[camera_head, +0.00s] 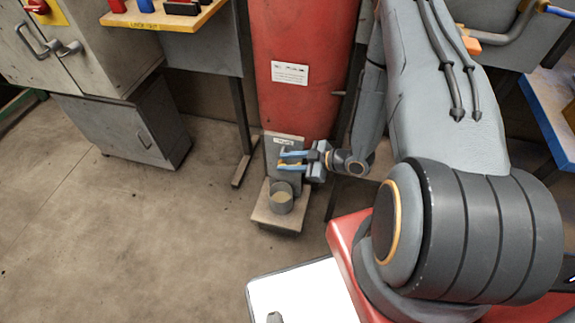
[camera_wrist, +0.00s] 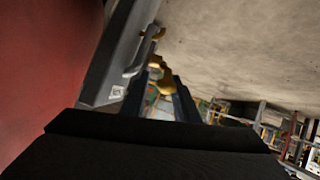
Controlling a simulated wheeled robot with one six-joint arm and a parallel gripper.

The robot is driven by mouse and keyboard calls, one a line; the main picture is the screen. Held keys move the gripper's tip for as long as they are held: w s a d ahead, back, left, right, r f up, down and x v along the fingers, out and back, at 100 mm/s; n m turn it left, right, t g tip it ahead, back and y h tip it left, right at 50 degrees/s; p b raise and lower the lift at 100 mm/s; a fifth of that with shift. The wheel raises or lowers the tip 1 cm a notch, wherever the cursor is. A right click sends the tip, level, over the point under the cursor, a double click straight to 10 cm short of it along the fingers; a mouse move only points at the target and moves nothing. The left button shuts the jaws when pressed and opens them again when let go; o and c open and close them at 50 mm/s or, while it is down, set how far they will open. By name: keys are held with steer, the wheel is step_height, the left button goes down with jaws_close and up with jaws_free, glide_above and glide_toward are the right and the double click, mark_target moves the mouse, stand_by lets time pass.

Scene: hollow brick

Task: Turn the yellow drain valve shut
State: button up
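The yellow drain valve (camera_head: 289,163) is small in the head view, in front of an upright grey plate with a label. In the wrist view its yellow handle (camera_wrist: 164,78) shows beside a grey pipe (camera_wrist: 145,52). My gripper (camera_head: 291,161) reaches in from the right, its two blue fingers one above the other at the valve. In the wrist view my gripper (camera_wrist: 158,92) has its fingers apart, with the handle in line with the gap. Contact between fingers and handle cannot be made out.
A grey cup (camera_head: 281,198) stands on a low stand (camera_head: 272,217) below the valve. A red tank (camera_head: 303,70) rises behind. A workbench (camera_head: 165,17) and a grey cabinet (camera_head: 125,128) stand to the left. The floor (camera_head: 130,240) at left front is clear.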

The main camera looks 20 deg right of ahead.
step_height(320, 180, up, 8)
stand_by(0.4)
